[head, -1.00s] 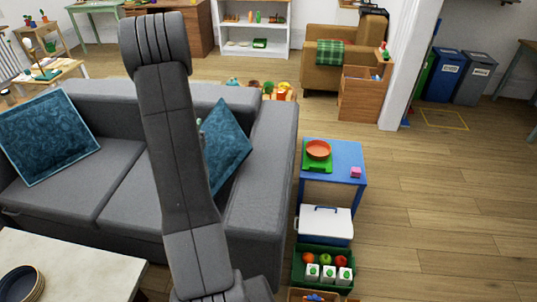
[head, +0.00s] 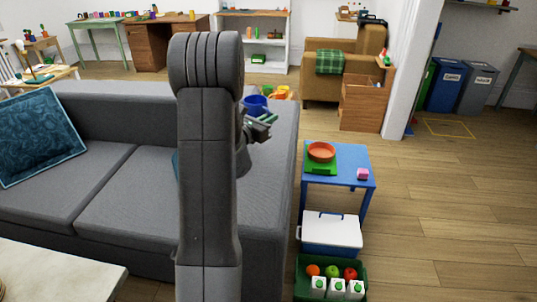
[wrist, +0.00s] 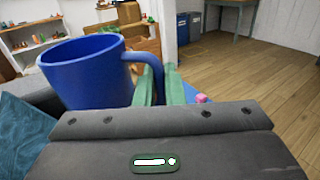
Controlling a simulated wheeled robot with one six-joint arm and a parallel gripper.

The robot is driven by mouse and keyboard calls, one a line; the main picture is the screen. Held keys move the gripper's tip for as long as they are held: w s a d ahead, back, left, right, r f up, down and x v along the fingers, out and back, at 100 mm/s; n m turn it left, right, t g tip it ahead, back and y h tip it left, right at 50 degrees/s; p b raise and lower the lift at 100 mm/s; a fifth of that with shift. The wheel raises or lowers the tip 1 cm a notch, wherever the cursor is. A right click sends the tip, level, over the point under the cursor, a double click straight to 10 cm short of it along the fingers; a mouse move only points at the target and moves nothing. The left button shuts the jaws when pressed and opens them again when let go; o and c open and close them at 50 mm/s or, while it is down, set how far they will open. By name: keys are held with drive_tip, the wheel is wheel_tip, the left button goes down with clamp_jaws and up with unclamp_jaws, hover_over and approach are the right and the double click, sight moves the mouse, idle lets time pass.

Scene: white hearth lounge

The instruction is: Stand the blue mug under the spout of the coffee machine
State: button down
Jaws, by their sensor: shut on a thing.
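The blue mug (head: 255,102) shows beyond my arm in the head view, above the sofa's right end. It also shows large in the wrist view (wrist: 88,82), roughly upright with its open rim up. My gripper (head: 264,124) has green fingers. In the wrist view my gripper (wrist: 158,78) is shut on the mug's handle, with the mug's body to the left of the fingers. I cannot make out a coffee machine or its spout in any view.
A grey sofa (head: 110,205) lies behind my arm. A blue side table (head: 349,160) with an orange pan (head: 321,151) stands right of it, with a cooler (head: 331,232) and a green crate (head: 303,280) in front. Wooden floor (head: 440,210) on the right is clear.

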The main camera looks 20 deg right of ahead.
drive_tip(key=shift+g, duration=0.3)
drive_tip(key=f+b, duration=0.1)
drive_tip(key=f, duration=0.5)
drive_tip(key=d+f+b, duration=0.1)
drive_tip(key=f, duration=0.5)
drive_tip(key=d+f+b, duration=0.1)
drive_tip(key=f, duration=0.6)
drive_tip(key=shift+s, duration=0.35)
drive_tip(key=shift+r, duration=0.15)
drive_tip(key=shift+s+a+f+b, duration=0.1)
drive_tip(key=shift+s+f+b, duration=0.05)
drive_tip(key=shift+f+b, duration=0.35)
